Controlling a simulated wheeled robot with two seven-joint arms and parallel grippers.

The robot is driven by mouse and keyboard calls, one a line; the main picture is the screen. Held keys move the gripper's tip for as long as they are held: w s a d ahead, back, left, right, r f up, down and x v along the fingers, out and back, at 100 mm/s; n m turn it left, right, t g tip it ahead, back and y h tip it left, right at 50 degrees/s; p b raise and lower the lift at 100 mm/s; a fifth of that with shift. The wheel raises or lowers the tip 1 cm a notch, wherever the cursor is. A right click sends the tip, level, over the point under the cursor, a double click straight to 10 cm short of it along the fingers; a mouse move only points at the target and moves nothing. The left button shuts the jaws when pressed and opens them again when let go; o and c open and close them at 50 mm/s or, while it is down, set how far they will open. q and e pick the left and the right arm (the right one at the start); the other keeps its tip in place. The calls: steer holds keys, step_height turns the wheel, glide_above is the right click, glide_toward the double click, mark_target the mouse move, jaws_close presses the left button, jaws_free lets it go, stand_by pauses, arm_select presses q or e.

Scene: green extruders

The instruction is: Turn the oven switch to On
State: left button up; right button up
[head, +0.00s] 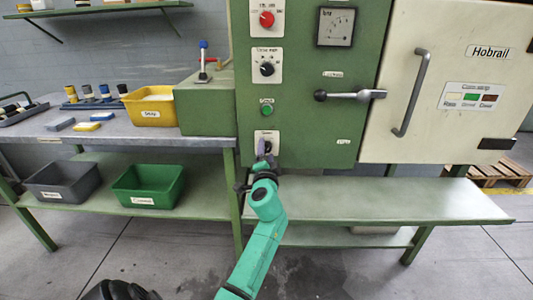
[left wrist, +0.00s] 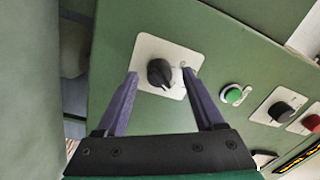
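The oven switch (left wrist: 160,73) is a black rotary knob on a white plate on the green front panel, low on the machine. In the head view its plate (head: 274,136) is partly hidden behind my left gripper (head: 263,155). In the left wrist view my left gripper (left wrist: 162,75) is open, with one purple finger on each side of the knob. The fingertips lie over the plate's left and right edges; I cannot tell whether they touch it. The knob's setting is too small to read. My right gripper is not in view.
Above the switch are a green button (head: 267,110), a black knob (head: 267,69) and a red knob (head: 267,19). A lever handle (head: 350,95) and the cream oven door (head: 450,125) are to the right. A bench (head: 400,199) runs below. A yellow bin (head: 151,106) stands left.

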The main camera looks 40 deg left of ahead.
arm_select(q)
steer(key=b+v, duration=0.1)
steer(key=v, duration=1.3)
steer(key=shift+s, duration=0.3)
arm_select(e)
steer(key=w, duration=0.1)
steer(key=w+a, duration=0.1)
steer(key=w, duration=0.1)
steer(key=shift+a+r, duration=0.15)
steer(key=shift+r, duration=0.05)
arm_select(q)
steer(key=shift+d, duration=0.15)
